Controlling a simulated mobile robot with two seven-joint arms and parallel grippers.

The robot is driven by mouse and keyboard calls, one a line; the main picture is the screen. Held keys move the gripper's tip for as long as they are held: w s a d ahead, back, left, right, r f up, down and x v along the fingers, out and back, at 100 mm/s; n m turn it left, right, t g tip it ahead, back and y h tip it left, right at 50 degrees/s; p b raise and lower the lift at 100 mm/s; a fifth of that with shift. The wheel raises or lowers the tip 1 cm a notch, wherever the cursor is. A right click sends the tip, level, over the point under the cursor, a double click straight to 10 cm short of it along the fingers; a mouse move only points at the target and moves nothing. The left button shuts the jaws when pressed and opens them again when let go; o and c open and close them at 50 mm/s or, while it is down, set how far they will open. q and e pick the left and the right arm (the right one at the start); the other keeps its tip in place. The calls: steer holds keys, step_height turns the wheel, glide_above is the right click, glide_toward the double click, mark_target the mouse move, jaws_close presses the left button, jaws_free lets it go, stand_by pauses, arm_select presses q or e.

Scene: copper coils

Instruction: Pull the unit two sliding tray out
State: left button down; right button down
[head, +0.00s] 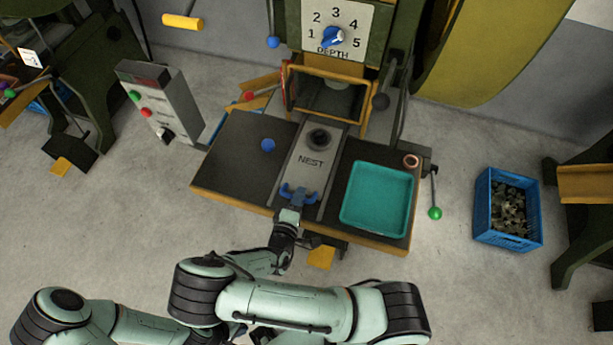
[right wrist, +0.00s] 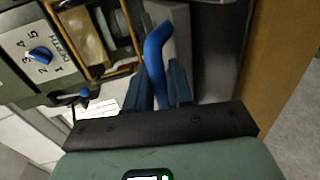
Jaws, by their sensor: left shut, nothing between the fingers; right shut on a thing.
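The sliding tray (head: 302,172) is a grey strip marked NEST, with a dark round socket (head: 319,138) near its far end. It lies in the middle of the dark bench. A blue handle (head: 285,189) is at its front end. My right gripper (head: 298,195) is shut on this handle at the bench's front edge. In the right wrist view, the curved blue handle (right wrist: 155,55) stands between the gripper's dark blue fingers (right wrist: 168,90). My left gripper (head: 238,331) is low in the head view, mostly hidden behind my right arm, shut and empty.
The bench (head: 235,165) carries a blue ball knob (head: 268,145), a teal tray (head: 378,200) and a copper ring (head: 411,161). A press with a depth dial (head: 333,37) stands behind. A grey control box (head: 165,105) is left; a blue crate (head: 490,215) is right.

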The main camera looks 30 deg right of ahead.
steer(key=f+v, duration=0.1)
steer(key=v, duration=0.5)
steer(key=shift+f, duration=0.1)
steer(key=c, duration=1.2)
jaws_free()
steer(key=shift+o, duration=0.2)
steer(key=shift+a, duration=0.1)
steer(key=v, duration=1.3)
steer(key=shift+b, duration=0.35)
steer(key=shift+s+a, duration=0.1)
